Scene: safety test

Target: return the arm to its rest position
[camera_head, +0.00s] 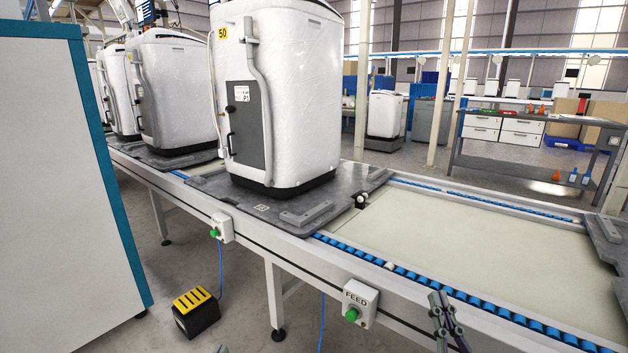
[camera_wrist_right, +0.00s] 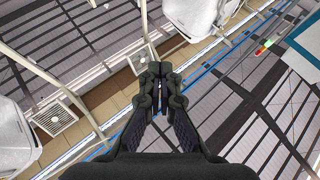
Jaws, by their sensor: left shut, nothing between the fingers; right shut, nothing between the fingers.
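My right gripper (camera_head: 440,304) is at the lower right of the head view, in front of the conveyor's near edge and to the right of the FEED button box (camera_head: 360,303). In the right wrist view my right gripper (camera_wrist_right: 157,72) has its fingers together with nothing held. Only a small grey tip of my left gripper (camera_head: 221,349) shows at the bottom edge of the head view, shut and empty; the rest of it is out of frame.
The conveyor (camera_head: 480,235) runs across the view with a white wrapped appliance (camera_head: 300,100) on a grey pallet (camera_head: 245,208). A teal-edged white cabinet (camera_head: 60,180) stands at left. A black and yellow pedal (camera_head: 195,312) is on the floor. A workbench (camera_head: 530,160) stands behind.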

